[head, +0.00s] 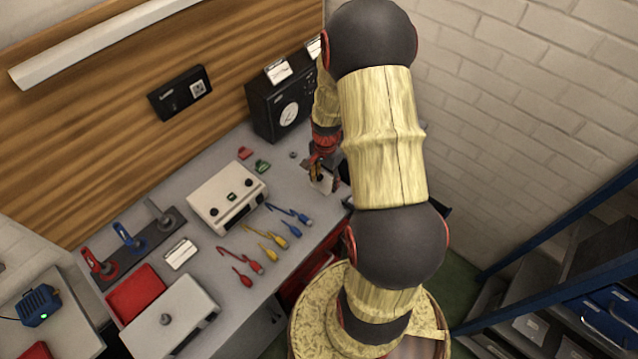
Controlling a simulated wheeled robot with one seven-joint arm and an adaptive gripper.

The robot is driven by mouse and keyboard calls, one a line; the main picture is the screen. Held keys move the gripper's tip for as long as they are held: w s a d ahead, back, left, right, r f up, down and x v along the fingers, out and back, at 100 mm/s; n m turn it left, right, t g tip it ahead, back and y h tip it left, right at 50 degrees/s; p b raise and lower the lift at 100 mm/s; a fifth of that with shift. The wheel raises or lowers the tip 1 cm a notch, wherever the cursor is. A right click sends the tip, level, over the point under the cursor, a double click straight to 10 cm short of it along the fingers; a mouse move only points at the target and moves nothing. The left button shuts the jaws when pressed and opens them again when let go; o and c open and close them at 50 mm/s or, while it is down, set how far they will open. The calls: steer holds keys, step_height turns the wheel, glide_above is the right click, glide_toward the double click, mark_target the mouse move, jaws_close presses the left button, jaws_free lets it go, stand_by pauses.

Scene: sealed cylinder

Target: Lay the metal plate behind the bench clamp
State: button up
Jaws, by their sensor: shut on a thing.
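My gripper (317,178) is low over the far right part of the grey bench, partly hidden by my arm. It is shut on a small grey flat piece, which looks like the metal plate (327,184). The piece is small in the picture, and I cannot tell whether it touches the bench top. I cannot make out the bench clamp for certain; it may be hidden by my arm or gripper.
A black box with a dial (285,107) stands behind my gripper. A cream control box (228,198), coloured cables (272,238) and small red and green pieces (262,166) lie to the left. Upright red, blue and grey handles (130,239) and a red tray (135,292) are farther left.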

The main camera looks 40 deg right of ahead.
mark_target(320, 184)
steer(key=w+f, duration=0.2)
steer(key=f, duration=0.1)
steer(key=w+d+f, duration=0.1)
steer(key=f, duration=0.1)
steer(key=shift+w+d, duration=0.1)
steer(key=shift+w, duration=0.2)
steer(key=shift+w+f, duration=0.1)
steer(key=shift+f, duration=1.55)
steer(key=shift+f, duration=0.1)
steer(key=o, duration=1.1)
steer(key=shift+o, duration=0.6)
